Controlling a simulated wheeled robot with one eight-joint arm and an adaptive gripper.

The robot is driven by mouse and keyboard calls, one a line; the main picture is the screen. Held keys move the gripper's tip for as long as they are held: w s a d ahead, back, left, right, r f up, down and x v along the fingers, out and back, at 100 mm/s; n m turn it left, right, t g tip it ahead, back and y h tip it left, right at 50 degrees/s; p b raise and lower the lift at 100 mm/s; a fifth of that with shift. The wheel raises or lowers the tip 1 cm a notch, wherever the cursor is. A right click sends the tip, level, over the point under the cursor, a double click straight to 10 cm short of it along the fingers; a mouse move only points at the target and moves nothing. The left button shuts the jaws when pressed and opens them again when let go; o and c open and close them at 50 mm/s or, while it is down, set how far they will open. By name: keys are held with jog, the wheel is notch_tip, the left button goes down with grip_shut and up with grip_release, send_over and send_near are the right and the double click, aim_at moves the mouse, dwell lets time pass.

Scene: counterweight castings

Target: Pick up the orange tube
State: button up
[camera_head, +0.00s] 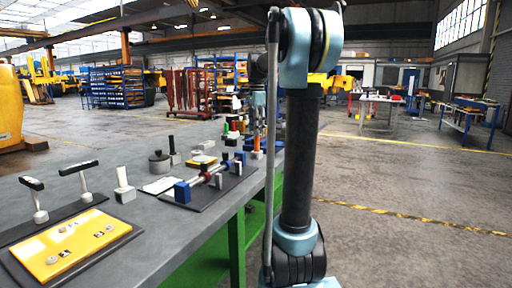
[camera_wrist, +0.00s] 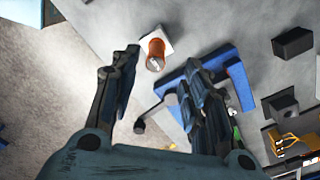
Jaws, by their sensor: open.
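The orange tube (camera_wrist: 155,52) stands on a small white square base (camera_wrist: 158,43) in the wrist view, seen from above at an angle. My gripper (camera_wrist: 161,58) is open, and the tube shows between its two fingertips. I cannot tell how far beyond the fingertips it is, and no contact is visible. In the head view the orange tube (camera_head: 257,140) is a small upright shape near the far right edge of the grey table, just left of my arm.
A blue frame piece (camera_wrist: 238,82) lies close by the right finger. Dark blocks (camera_wrist: 293,43) sit farther right. In the head view, the grey table (camera_head: 205,235) also holds a rod fixture (camera_head: 212,178), a yellow plate (camera_head: 68,246) and a grey pot (camera_head: 159,162). Open floor lies right of the table.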

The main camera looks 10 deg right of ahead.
aim_at(256, 150)
jog(key=shift+s+f, duration=0.15)
jog(key=shift+f, duration=1.35)
jog(key=shift+s+f, duration=0.1)
jog(key=shift+f, duration=1.35)
jog(key=shift+a, duration=0.1)
grip_shut()
